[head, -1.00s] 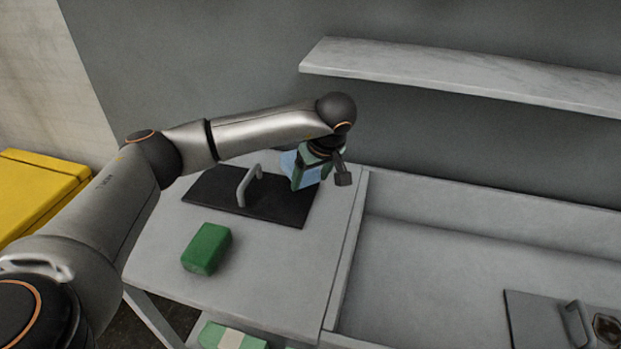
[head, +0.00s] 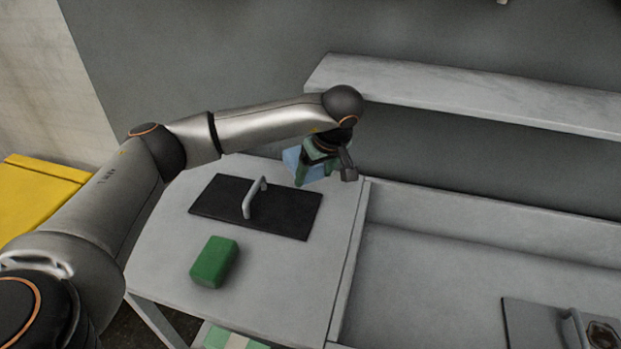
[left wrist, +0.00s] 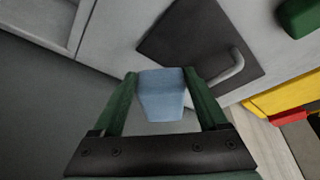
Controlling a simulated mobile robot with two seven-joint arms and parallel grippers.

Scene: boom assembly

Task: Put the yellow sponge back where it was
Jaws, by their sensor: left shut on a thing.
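No yellow sponge can be made out in either view. My left gripper (head: 305,172) is shut on a blue block (head: 291,160), held behind the black board near the table's back edge. In the left wrist view the blue block (left wrist: 162,96) sits between the two green fingers. A green sponge-like block (head: 214,262) lies on the grey table (head: 160,250), in front of the board. My right gripper is not in view.
A black board (head: 280,215) with a grey handle lies on the table. A sunken grey basin (head: 430,270) is to the right, a wall shelf (head: 450,92) above. A yellow box (head: 40,205) stands at the left. A green-and-white item (head: 235,338) shows below the table's front.

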